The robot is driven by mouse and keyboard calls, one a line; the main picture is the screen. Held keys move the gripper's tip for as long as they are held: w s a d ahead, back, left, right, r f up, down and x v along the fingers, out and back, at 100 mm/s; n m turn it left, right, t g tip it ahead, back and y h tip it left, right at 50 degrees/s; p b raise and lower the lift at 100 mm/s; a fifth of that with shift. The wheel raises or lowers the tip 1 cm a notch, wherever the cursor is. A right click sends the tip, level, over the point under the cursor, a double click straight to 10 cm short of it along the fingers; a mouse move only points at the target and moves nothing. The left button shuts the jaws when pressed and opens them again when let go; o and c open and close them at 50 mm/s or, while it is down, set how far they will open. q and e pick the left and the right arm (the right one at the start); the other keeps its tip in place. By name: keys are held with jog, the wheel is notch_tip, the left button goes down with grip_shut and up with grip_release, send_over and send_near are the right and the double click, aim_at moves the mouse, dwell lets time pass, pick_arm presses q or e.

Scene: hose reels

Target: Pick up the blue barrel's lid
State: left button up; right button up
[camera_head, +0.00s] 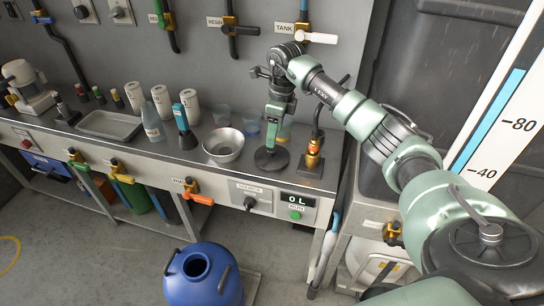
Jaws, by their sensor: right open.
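The blue barrel (236,283) stands on the floor at the bottom of the view, with a dark round opening in its top and no lid on it. A flat black round disc with a raised middle, which looks like a lid (260,162), lies on the steel counter. My right gripper (273,138) points down directly above the disc, open, with its fingertips close to the raised middle. I cannot tell whether they touch it. My left gripper is not in view.
A metal bowl (223,146) stands just left of the disc. A brass valve fitting (313,158) stands close on the right. Clear cups (250,120) are behind. Several bottles, white cylinders and a tray (108,125) fill the counter further left.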

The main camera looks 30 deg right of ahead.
aim_at(272, 154)
jog(key=f, duration=0.3)
jog(key=f+p, duration=0.1)
jog(key=shift+a+f, duration=0.35)
jog(key=shift+f, duration=0.3)
grip_shut()
jog(key=shift+r, duration=0.1)
